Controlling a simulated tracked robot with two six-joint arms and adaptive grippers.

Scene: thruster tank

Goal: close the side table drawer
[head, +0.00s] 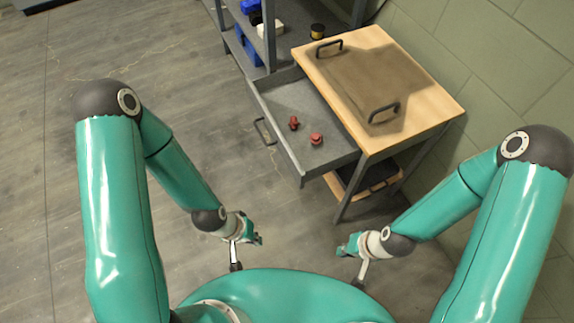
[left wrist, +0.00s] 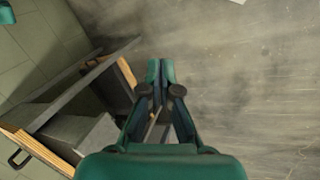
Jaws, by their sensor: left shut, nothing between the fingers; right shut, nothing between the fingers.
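The side table (head: 425,97) has a wooden top and grey legs. Its grey drawer (head: 282,92) is pulled out toward the left, with a dark handle (head: 264,131) on its front. Two small red objects (head: 316,138) lie inside it. My left gripper (head: 235,267) is shut and empty, in front of the drawer and apart from it. My right gripper (head: 358,284) is shut and empty, near the table's front leg. In the left wrist view my left gripper (left wrist: 160,66) points at the floor, with the side table (left wrist: 38,146) at the left.
A grey shelf (head: 250,47) with blue bins stands behind the drawer. A lower shelf (head: 365,186) is under the table. A block wall (head: 520,60) is at the right. The floor (head: 200,90) left of the drawer is clear.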

